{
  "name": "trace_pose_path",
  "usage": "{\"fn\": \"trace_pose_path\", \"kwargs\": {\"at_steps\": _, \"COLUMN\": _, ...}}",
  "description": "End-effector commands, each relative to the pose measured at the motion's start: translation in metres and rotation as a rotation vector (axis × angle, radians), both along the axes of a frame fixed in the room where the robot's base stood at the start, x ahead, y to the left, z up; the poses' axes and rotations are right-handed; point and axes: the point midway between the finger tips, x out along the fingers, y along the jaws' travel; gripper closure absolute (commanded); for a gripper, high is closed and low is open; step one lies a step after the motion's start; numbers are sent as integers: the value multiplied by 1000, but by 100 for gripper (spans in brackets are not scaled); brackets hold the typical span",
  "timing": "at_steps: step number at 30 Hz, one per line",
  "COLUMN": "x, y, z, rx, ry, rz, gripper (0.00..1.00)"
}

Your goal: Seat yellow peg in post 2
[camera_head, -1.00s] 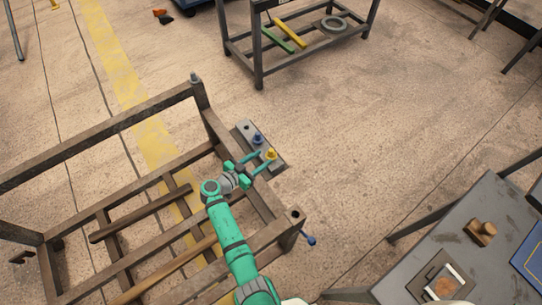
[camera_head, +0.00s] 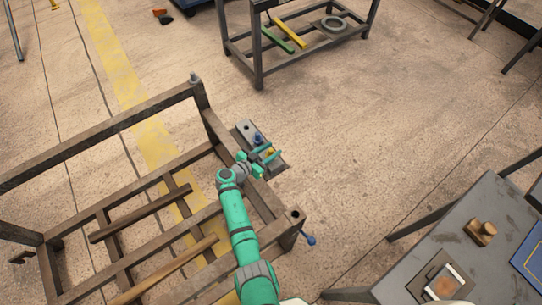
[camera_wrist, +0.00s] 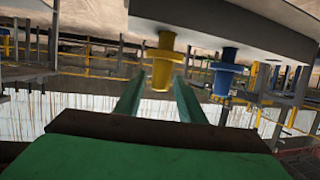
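The yellow peg (camera_head: 270,152) stands on a grey holder plate (camera_head: 244,127) fixed at the outer side of the rack. A blue peg (camera_head: 257,138) stands beside it. My gripper (camera_head: 275,149) is at the yellow peg, with its green fingers apart. In the wrist view the yellow peg (camera_wrist: 161,62) shows between and just beyond the fingertips (camera_wrist: 160,82), and the fingers do not look closed on it. The blue peg (camera_wrist: 226,70) is to its right. The rack has a corner post with a hole in its top (camera_head: 295,213) and another with a grey piece on top (camera_head: 194,79). No post number is readable.
The brown rack frame (camera_head: 110,122) surrounds my arm on the left. A blue-knobbed part (camera_head: 309,239) sticks out near the holed post. A grey table (camera_head: 490,205) stands at right, and a low shelf (camera_head: 257,60) behind. The floor between is clear.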

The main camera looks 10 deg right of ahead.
Motion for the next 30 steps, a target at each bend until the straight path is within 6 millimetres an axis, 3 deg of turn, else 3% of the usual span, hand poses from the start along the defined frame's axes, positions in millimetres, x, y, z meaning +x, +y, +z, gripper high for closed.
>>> {"fn": "trace_pose_path", "kwargs": {"at_steps": 1, "x": 0, "y": 0, "z": 0, "rx": 0, "ry": 0, "rz": 0, "gripper": 77}}
{"fn": "trace_pose_path", "kwargs": {"at_steps": 4, "x": 0, "y": 0, "z": 0, "rx": 0, "ry": 0, "rz": 0, "gripper": 100}}
{"fn": "trace_pose_path", "kwargs": {"at_steps": 17, "x": 1, "y": 0, "z": 7, "rx": -1, "ry": -4, "rz": -1, "gripper": 100}}
{"fn": "trace_pose_path", "kwargs": {"at_steps": 23, "x": 1, "y": 0, "z": 35, "rx": -1, "ry": -6, "rz": -1, "gripper": 100}}
{"fn": "trace_pose_path", "kwargs": {"at_steps": 30, "x": -19, "y": 37, "z": 81, "rx": 0, "ry": -6, "rz": 4, "gripper": 100}}
